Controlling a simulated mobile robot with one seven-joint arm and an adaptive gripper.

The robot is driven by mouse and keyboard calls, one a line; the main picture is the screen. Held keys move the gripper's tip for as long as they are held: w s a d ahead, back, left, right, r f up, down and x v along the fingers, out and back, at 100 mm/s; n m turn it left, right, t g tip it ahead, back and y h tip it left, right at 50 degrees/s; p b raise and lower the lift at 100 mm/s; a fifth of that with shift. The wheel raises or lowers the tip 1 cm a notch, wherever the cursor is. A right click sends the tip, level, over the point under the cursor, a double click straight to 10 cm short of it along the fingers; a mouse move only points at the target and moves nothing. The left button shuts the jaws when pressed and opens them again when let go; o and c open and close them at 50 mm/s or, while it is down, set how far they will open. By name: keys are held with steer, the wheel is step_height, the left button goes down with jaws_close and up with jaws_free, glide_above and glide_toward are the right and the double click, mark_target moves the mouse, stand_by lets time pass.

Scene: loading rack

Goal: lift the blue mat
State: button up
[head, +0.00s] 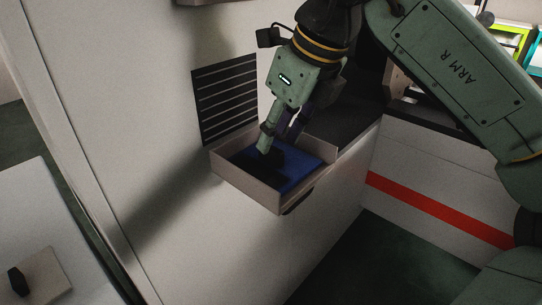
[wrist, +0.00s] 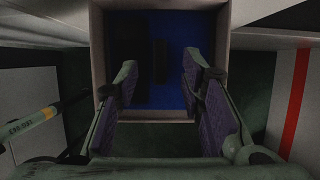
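The blue mat (head: 305,174) lies flat in the bottom of a shallow, pale open box (head: 247,187) in the head view. In the wrist view the mat (wrist: 172,92) fills the box floor, partly darkened on its left. A dark, narrow shape (wrist: 160,60) shows on the mat; I cannot tell whether it is an object or a shadow. My gripper (head: 275,144) points down over the box. In the wrist view my gripper (wrist: 158,78) has its two fingers well apart with nothing between them. Whether the tips touch the mat is unclear.
The box walls surround the mat closely. A black slotted panel (head: 225,98) is on the pale wall behind the box. A dark surface (head: 350,118) adjoins the box at the right. A red stripe (head: 440,211) runs along the low white panel at right.

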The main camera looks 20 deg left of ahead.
mark_target(271, 157)
steer(key=shift+x, duration=1.35)
steer(key=shift+c, duration=0.5)
jaws_close()
